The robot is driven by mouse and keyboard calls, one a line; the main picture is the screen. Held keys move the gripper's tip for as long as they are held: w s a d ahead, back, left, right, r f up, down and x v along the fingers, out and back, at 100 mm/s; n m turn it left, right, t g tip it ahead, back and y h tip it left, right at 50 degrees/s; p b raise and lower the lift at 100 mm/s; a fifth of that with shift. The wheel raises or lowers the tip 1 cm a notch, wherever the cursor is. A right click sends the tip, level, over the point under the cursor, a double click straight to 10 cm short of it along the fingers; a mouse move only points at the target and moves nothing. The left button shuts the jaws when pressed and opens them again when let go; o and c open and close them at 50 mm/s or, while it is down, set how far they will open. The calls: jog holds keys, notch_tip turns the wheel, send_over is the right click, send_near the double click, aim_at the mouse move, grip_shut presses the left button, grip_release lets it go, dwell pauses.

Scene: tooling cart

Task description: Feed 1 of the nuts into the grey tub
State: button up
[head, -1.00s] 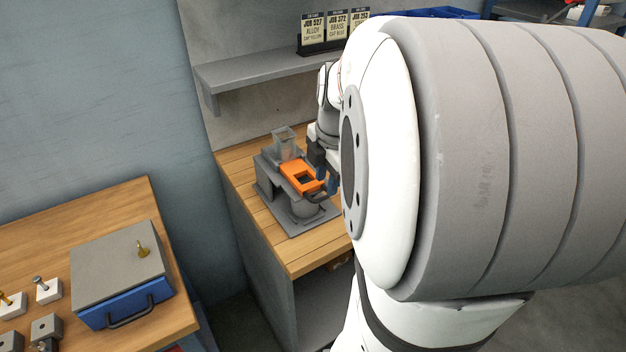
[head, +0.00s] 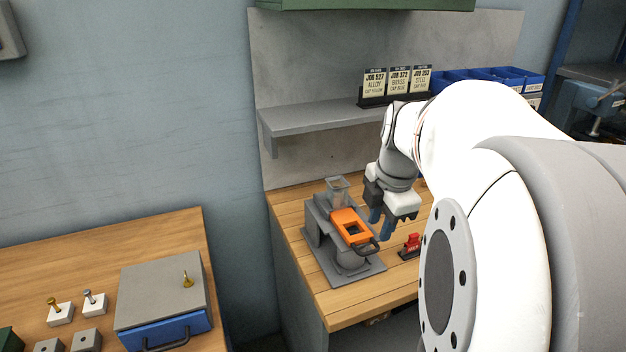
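A grey dispenser stand (head: 316,238) is on the wooden bench. It has a clear hopper (head: 338,188) at the back and an orange slide (head: 345,219) with a dark square opening and a dark handle (head: 369,246) at its front. The grey round tub (head: 352,262) sits under the slide's front end. I cannot make out any nuts in the hopper, the slide opening or the tub. My gripper (head: 381,224) is just right of the slide, above the handle. Its blue fingers look apart, with nothing seen between them.
A small red object (head: 411,242) on a dark base stands on the bench right of the dispenser. A grey shelf (head: 310,118) with job cards (head: 398,82) and blue bins (head: 490,78) is above. At left, another bench holds a grey box (head: 150,285) with a blue drawer.

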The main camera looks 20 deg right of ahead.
aim_at(370, 251)
jog(key=f+b, duration=0.1)
jog(key=b, duration=0.8)
jog(key=shift+w, duration=0.35)
jog(key=f, duration=0.2)
jog(key=f+b, duration=0.1)
jog(key=f, duration=0.1)
jog(key=w+f+b, duration=0.1)
jog(key=f, duration=0.1)
jog(key=shift+f, duration=0.35)
jog(key=shift+c, duration=0.3)
grip_shut()
